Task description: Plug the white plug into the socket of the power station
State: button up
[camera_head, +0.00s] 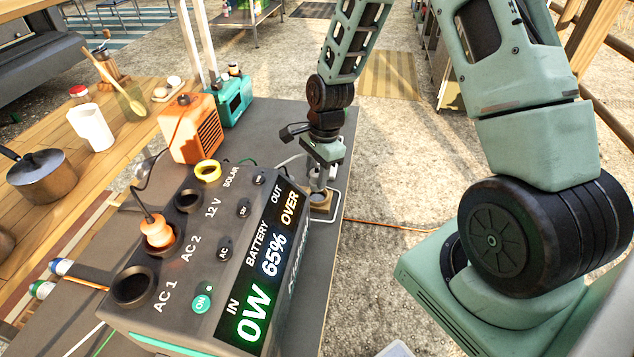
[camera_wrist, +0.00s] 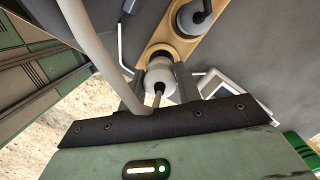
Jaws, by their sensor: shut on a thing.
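The power station (camera_head: 185,310) stands on the dark surface in the head view. Its AC 1 socket (camera_head: 133,287) is empty, and an orange plug (camera_head: 158,238) sits in AC 2. My gripper (camera_head: 320,182) points down behind the station's right end. In the wrist view my gripper (camera_wrist: 161,82) is shut on the white plug (camera_wrist: 159,79), one finger on each side. The plug is at a round place in a wooden holder (camera_wrist: 183,48); I cannot tell whether it is still seated there. The plug is mostly hidden in the head view.
A dark grey plug (camera_wrist: 194,17) sits in the same holder. A white cable (camera_wrist: 90,35) curves close to my gripper. An orange box (camera_head: 191,130) and a teal box (camera_head: 233,97) stand behind the station. A wooden table with a pot (camera_head: 42,177) is at left.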

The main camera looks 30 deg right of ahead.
aim_at(316, 170)
notch_tip(316, 170, up, 7)
jog(key=shift+f, duration=0.15)
notch_tip(316, 170, up, 14)
jog(key=p, duration=1.2)
jog(key=shift+p, duration=0.4)
jog(key=s+a+p, duration=0.4)
jog(key=a, duration=0.9)
jog(key=s+a+p, duration=0.4)
jog(key=a+p, duration=0.1)
jog(key=a, duration=0.8)
jog(key=s+a+p, duration=0.4)
jog(key=a, duration=1)
jog(key=shift+s+a, duration=0.1)
jog(key=shift+s, duration=0.3)
